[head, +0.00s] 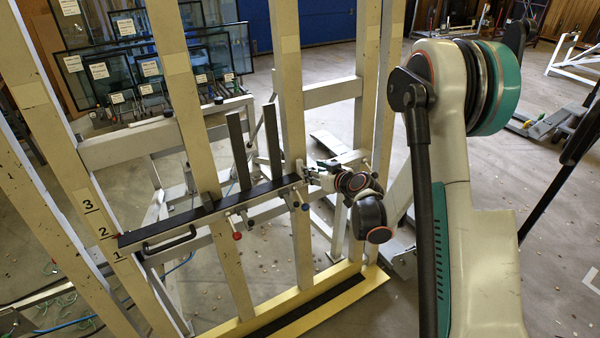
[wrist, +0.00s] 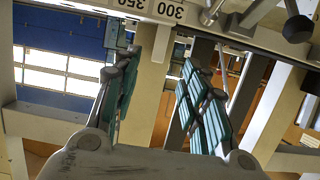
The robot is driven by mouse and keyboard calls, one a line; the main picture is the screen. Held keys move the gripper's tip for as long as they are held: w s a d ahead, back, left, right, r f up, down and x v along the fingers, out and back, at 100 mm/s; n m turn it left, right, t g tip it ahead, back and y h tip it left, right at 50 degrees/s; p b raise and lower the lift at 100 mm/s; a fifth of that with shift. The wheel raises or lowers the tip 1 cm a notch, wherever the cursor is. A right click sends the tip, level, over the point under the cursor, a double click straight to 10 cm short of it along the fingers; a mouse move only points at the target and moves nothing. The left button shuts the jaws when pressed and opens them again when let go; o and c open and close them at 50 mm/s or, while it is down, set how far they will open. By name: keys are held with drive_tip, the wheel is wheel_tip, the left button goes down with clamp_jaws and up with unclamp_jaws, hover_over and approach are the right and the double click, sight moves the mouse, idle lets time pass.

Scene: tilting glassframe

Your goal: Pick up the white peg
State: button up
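My gripper (head: 310,173) is beside the right end of the black-topped rail (head: 215,209) on the slanted frame. In the wrist view my gripper (wrist: 165,62) is open, with its teal-padded fingers apart and nothing clearly between them. In the head view the gripper and wrist partly hide the rail's end, and no peg there is clearly white.
Cream uprights (head: 180,95) stand close around the rail. A number strip (wrist: 165,9) crosses the top of the wrist view. Glass panes (head: 100,75) stand behind.

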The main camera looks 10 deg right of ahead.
sight(300, 170)
drive_tip(key=b+x, duration=0.2)
drive_tip(key=x, duration=0.7)
drive_tip(key=shift+w, duration=0.1)
clamp_jaws()
